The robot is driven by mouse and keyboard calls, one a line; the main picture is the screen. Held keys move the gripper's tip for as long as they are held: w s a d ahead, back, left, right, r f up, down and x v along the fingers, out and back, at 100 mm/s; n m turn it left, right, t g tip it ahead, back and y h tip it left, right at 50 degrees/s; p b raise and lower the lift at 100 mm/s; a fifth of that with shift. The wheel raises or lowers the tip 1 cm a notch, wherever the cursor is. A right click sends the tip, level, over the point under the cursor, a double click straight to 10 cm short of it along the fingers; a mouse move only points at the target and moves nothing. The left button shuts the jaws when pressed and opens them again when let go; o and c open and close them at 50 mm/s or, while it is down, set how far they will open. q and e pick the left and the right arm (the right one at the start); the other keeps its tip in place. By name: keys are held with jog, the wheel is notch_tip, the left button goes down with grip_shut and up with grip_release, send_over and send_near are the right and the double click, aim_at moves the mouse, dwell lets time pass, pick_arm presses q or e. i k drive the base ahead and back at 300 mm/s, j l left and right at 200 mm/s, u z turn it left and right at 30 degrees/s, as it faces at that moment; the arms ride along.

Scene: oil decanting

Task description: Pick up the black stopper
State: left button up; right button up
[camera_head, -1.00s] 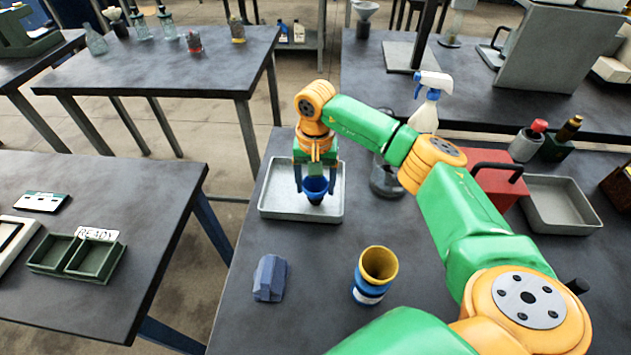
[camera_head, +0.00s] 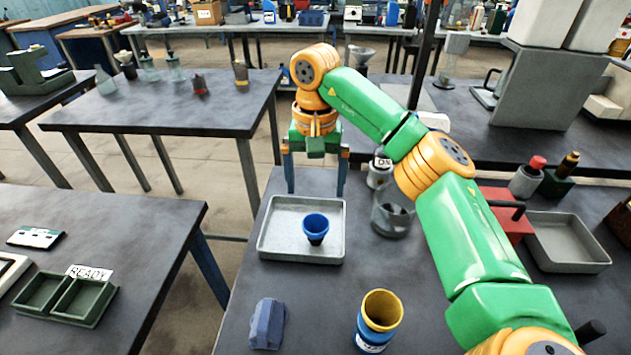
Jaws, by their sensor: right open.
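My right gripper (camera_head: 316,190) is open and empty, pointing down above the far part of a grey metal tray (camera_head: 275,247). A blue funnel-like cup (camera_head: 316,222) with a dark lower end stands in the tray, below the gripper and apart from its fingers. A short dark cylindrical piece (camera_head: 590,333) shows at the lower right beside my arm. It may be the black stopper, but its base is hidden and I cannot tell. My left gripper is out of view.
A yellow-rimmed blue container (camera_head: 380,312) and a blue-grey block (camera_head: 267,323) stand near the front. A glass vessel (camera_head: 392,215), a red box (camera_head: 505,215) and an empty grey tray (camera_head: 563,243) are to the right. Bare tabletop lies between the left tray and the front objects.

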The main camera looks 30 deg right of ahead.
aim_at(593, 330)
jog(key=k+j, duration=1.05)
jog(key=k, duration=0.25)
